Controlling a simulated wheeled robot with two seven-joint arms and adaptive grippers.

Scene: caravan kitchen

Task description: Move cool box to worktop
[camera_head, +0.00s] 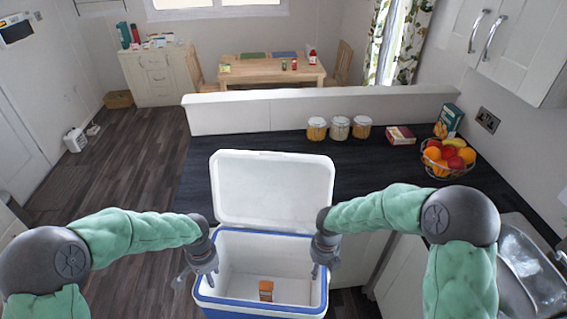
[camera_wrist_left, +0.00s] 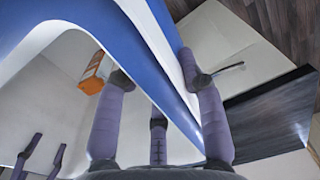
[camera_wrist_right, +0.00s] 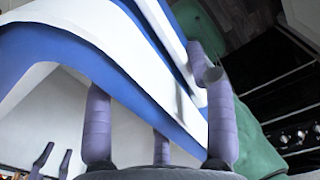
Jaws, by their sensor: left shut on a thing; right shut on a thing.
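The cool box (camera_head: 262,307) is blue and white with its lid (camera_head: 275,190) standing open, in the lower middle of the head view, in front of the dark worktop (camera_head: 205,172). A small orange carton (camera_head: 266,290) lies inside it, also seen in the left wrist view (camera_wrist_left: 92,74). My left gripper (camera_head: 205,270) is shut on the box's left wall, with fingers on both sides of the blue rim (camera_wrist_left: 150,50). My right gripper (camera_head: 325,262) is shut on the right wall, its fingers around the rim (camera_wrist_right: 100,62). The box's underside is hidden.
Three jars (camera_head: 339,128) stand along the worktop's back ledge. The left and middle of the worktop are clear.

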